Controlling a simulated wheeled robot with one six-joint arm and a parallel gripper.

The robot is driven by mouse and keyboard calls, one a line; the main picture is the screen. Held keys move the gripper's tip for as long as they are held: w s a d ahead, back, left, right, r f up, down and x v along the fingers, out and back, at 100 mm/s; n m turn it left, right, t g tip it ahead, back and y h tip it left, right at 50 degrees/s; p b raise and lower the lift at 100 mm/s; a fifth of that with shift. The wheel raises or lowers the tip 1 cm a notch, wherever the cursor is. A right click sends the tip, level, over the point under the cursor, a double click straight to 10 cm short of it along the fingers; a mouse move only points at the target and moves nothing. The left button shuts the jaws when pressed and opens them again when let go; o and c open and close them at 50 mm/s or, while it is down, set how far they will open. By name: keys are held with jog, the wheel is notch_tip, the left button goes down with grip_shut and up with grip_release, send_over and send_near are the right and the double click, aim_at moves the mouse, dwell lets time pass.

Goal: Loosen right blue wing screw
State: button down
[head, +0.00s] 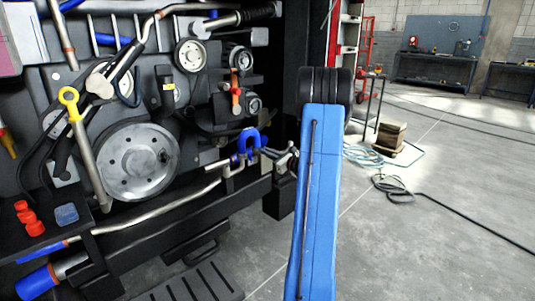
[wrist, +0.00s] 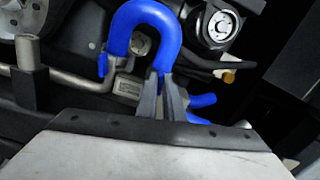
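A thick blue U-shaped hose (head: 249,139) sits at the lower right of the engine; it also shows at the top of the wrist view (wrist: 146,22). My gripper (head: 271,152) is just right of the hose. In the wrist view the grey fingers of my gripper (wrist: 163,78) are close together at the hose's right lower end. Blue lobes, which look like the right blue wing screw (wrist: 203,100), stick out right of the fingers. A smaller blue piece, perhaps the left wing screw (wrist: 102,65), is beside the hose's left end. The fingers hide whatever is between them.
The engine's large grey pulley (head: 133,160) and metal pipes fill the left. A dark shelf (head: 45,235) with red parts (head: 31,219) is at the lower left. Cables (head: 392,185) lie on the open floor at right. A workbench (head: 435,68) stands far back.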

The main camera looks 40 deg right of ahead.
jog(key=shift+n, duration=0.3)
jog(key=shift+f+n, duration=0.2)
jog(key=shift+n, duration=5.15)
jog(key=shift+f+n, duration=0.25)
jog(key=shift+n, duration=5.15)
jog(key=shift+f+n, duration=0.2)
jog(key=shift+n, duration=5.15)
jog(key=c, duration=1.9)
grip_release()
